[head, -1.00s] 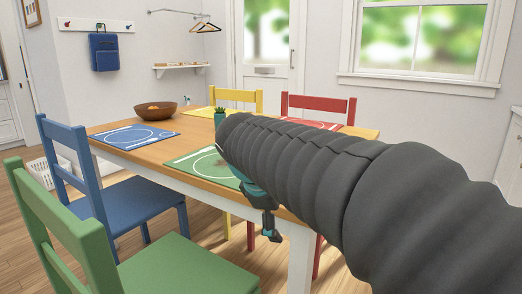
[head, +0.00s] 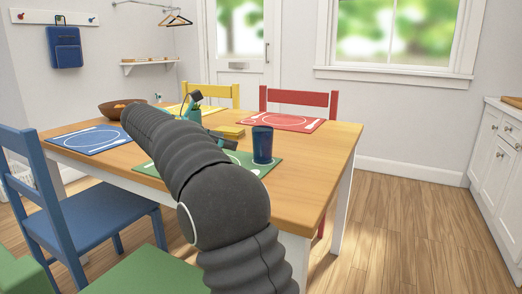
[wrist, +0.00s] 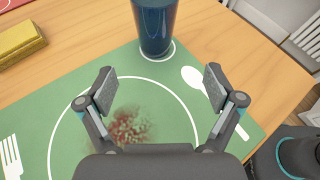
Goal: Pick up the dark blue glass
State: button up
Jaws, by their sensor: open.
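The dark blue glass (head: 262,145) stands upright on the corner of the green placemat (head: 270,167), at the table's near right part. In the wrist view the glass (wrist: 154,25) is at the top centre, its top cut off by the frame, over a white circle printed on the placemat (wrist: 85,85). My gripper (wrist: 158,87) is open and empty, its two fingers spread above the placemat. The glass is beyond the fingertips, roughly centred between them, and apart from them. In the head view my arm hides most of the gripper.
A yellow block (head: 230,131) lies left of the glass, also in the wrist view (wrist: 20,42). A reddish-brown smear (wrist: 130,127) marks the placemat. A red placemat (head: 285,122), a blue placemat (head: 90,139) and a brown bowl (head: 122,108) are on the table. Bare wood lies right of the glass.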

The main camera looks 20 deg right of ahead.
aim_at(254, 145)
jog(key=b+x, duration=0.1)
jog(key=x, duration=0.6)
jog(key=shift+d+f, duration=0.1)
jog(key=shift+d, duration=0.05)
jog(key=shift+w+b+x, duration=0.2)
jog(key=shift+b+x, duration=0.2)
jog(key=shift+x, duration=0.9)
jog(key=shift+w+b+x, duration=0.15)
jog(key=shift+b+x, duration=0.2)
jog(key=shift+x, duration=1)
jog(key=shift+r, duration=0.25)
jog(key=c, duration=1.4)
